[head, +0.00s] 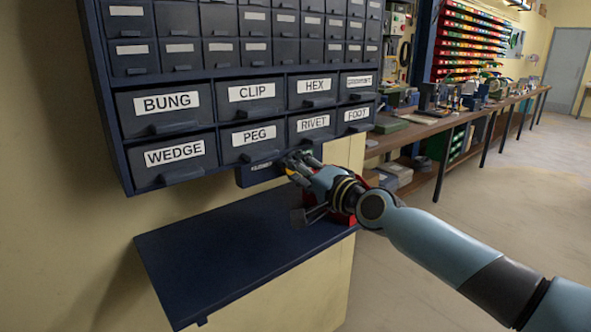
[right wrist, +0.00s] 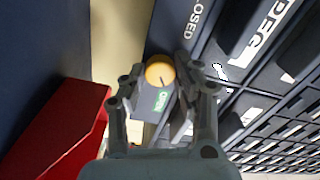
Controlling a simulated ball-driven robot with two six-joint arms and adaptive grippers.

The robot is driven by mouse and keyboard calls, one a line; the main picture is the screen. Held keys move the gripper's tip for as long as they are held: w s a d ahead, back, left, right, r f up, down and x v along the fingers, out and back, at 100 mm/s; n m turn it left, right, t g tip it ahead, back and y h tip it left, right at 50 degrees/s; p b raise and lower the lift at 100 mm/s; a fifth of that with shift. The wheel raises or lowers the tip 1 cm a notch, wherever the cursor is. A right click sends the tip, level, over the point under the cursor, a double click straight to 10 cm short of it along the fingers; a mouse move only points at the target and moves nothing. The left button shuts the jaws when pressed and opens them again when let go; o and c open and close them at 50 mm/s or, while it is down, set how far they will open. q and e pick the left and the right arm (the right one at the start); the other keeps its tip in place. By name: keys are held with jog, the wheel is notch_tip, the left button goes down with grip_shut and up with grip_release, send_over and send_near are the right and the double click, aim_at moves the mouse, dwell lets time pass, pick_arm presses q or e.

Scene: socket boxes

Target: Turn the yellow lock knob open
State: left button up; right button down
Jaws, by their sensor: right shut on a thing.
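The yellow lock knob (right wrist: 159,68) sits between the two fingers of my right gripper (right wrist: 163,82) in the right wrist view. The gripper is shut on it. A dark mark on the knob's face points toward the lower side, near the green "OPEN" label (right wrist: 161,101). The white "CLOSED" label (right wrist: 194,20) is up and to the right. In the head view my right gripper (head: 293,164) reaches the dark lock housing (head: 258,175) under the PEG drawer (head: 249,143); the fingers and arm hide the knob there. My left gripper is not in view.
A dark shelf (head: 215,252) juts out below the cabinet. A red bin (head: 345,216) is at its right end, close to my right wrist; red also shows left in the right wrist view (right wrist: 58,130). A long workbench (head: 430,123) runs along the right, with open floor before it.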

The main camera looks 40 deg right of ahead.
jog(key=shift+f+m, duration=0.1)
jog(key=shift+m, duration=0.9)
jog(key=c, duration=1)
grip_release()
